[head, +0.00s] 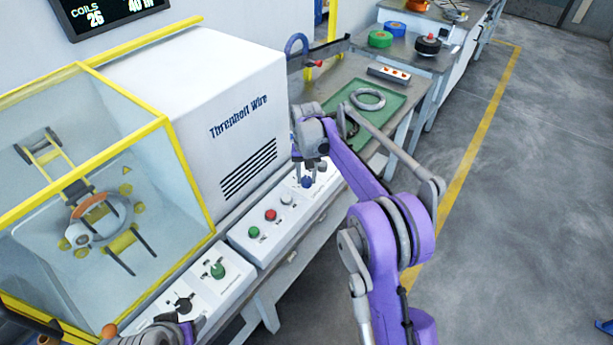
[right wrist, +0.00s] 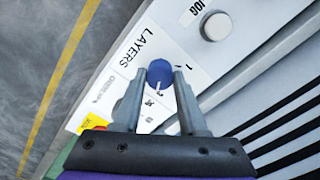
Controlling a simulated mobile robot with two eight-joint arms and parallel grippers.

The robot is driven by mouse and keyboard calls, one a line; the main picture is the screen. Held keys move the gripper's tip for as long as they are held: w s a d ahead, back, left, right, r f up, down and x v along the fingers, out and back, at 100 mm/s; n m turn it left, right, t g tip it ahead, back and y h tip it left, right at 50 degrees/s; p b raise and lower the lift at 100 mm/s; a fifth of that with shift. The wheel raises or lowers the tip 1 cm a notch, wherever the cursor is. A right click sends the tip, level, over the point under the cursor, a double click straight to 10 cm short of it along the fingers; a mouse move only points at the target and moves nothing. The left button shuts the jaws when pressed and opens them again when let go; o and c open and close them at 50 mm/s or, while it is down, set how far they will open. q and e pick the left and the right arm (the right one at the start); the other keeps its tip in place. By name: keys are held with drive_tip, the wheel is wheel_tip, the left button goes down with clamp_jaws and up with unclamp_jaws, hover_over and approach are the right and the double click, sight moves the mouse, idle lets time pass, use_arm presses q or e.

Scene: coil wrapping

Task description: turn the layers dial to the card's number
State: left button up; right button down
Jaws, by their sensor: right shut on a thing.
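The layers dial is a round blue knob (right wrist: 160,72) with a white mark on its lower edge. It sits on the white panel beside the printed word LAYERS, with small numbers around it, too small to read surely. In the head view the blue dial (head: 307,182) shows under my right gripper (head: 308,176). My right gripper (right wrist: 157,78) is shut on the dial, one finger at each side. Part of what looks like my left gripper (head: 172,332) shows at the bottom left of the head view; its fingers are not clear. I cannot make out a card with a number.
The control panel also has a red button (head: 271,215), a green button (head: 253,232) and a grey JOG knob (right wrist: 216,27). A green tray (head: 385,128) with a grey coil stands behind. A yellow-framed clear guard (head: 190,165) is at left. Open floor lies at right.

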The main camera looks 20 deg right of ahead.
sight(307, 179)
drive_tip(key=shift+c, duration=2.3)
unclamp_jaws()
wheel_tip(307, 179, up, 11)
drive_tip(key=shift+p, duration=0.35)
drive_tip(key=shift+s, duration=0.1)
drive_tip(key=s+r+n+t, duration=0.1)
drive_tip(key=s+r+t, duration=0.25)
drive_tip(key=s, duration=1.25)
drive_tip(key=s+f+n+t, duration=0.1)
drive_tip(key=s+f, duration=0.3)
drive_tip(key=s, duration=0.5)
drive_tip(key=s+f+n+t, duration=0.1)
drive_tip(key=s+f, duration=0.4)
drive_tip(key=s, duration=0.5)
drive_tip(key=shift+s+d+f, duration=0.2)
drive_tip(key=shift+s+f, duration=0.05)
drive_tip(key=shift+f, duration=0.05)
